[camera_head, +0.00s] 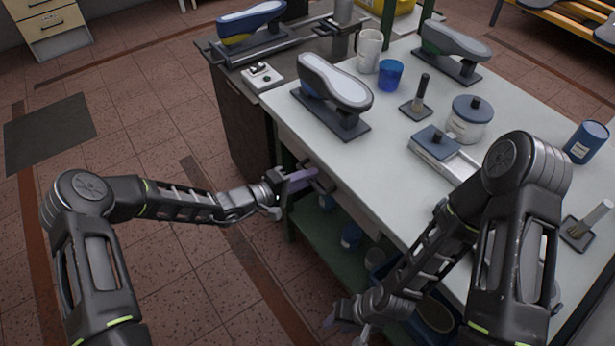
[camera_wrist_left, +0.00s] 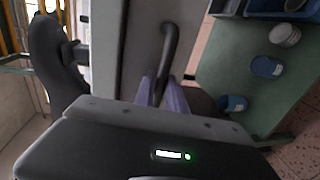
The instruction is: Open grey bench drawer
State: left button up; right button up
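The grey bench drawer is the grey front panel (camera_wrist_left: 140,45) in the left wrist view, and it looks closed. Its dark bar handle (camera_wrist_left: 168,45) stands out from the panel; the handle also shows in the head view (camera_head: 322,183). My left gripper (camera_head: 300,179) is at the handle, at the bench's left side. In the left wrist view its purple fingers (camera_wrist_left: 163,95) lie on either side of the handle's lower end, apart, with no clear grip. My right gripper (camera_head: 343,315) hangs low in front of the bench, away from the drawer; its finger gap is unclear.
The white bench top (camera_head: 385,155) holds a shoe last (camera_head: 335,82), a blue cup (camera_head: 390,75), a jar (camera_head: 468,118) and other tools. A green lower shelf (camera_head: 325,235) with blue cans lies below the drawer. A darker cabinet (camera_head: 245,120) adjoins behind.

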pick_arm(q)
grip_shut()
jog(key=shift+s+a, duration=0.1)
dwell(1.0)
jog(key=f+v, duration=0.2)
jog(key=v, duration=1.1)
jog(key=a+f+b+v, duration=0.1)
jog(key=f+v, duration=0.2)
jog(key=v, duration=1)
jog(key=shift+s+f, duration=0.25)
jog(key=shift+s, duration=0.2)
jog(key=shift+a, duration=0.15)
jog(key=shift+o, duration=2.4)
grip_release()
